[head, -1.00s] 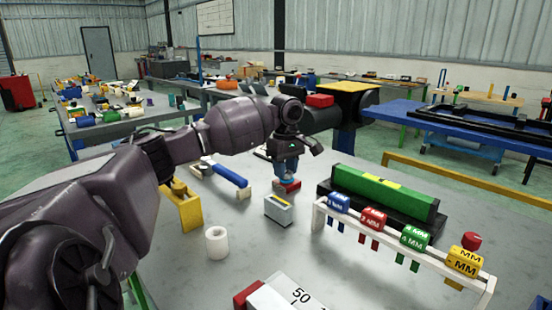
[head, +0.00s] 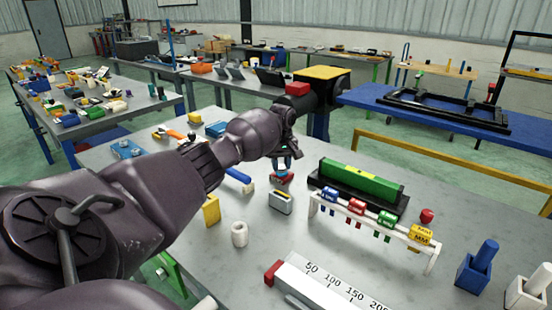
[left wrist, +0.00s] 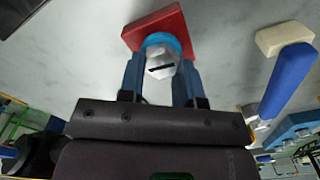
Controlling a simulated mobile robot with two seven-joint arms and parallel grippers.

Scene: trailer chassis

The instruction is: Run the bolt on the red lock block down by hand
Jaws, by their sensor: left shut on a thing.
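The red lock block (head: 284,177) sits on the grey table, partly hidden under my left gripper in the head view. In the left wrist view the red block (left wrist: 157,25) lies just beyond the fingertips. My left gripper (head: 283,165) points down over it. In the left wrist view its two blue fingers (left wrist: 161,72) are shut around a silver bolt head (left wrist: 162,58) with a dark slot mark. A light blue ring (left wrist: 160,40) lies between the bolt head and the block. My right gripper is not in view.
A green bar on a black base (head: 361,182) and a white rack with coloured tags (head: 375,222) are to the right. A white roll (head: 239,234) stands in front. A blue-handled tool lies left (head: 239,176).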

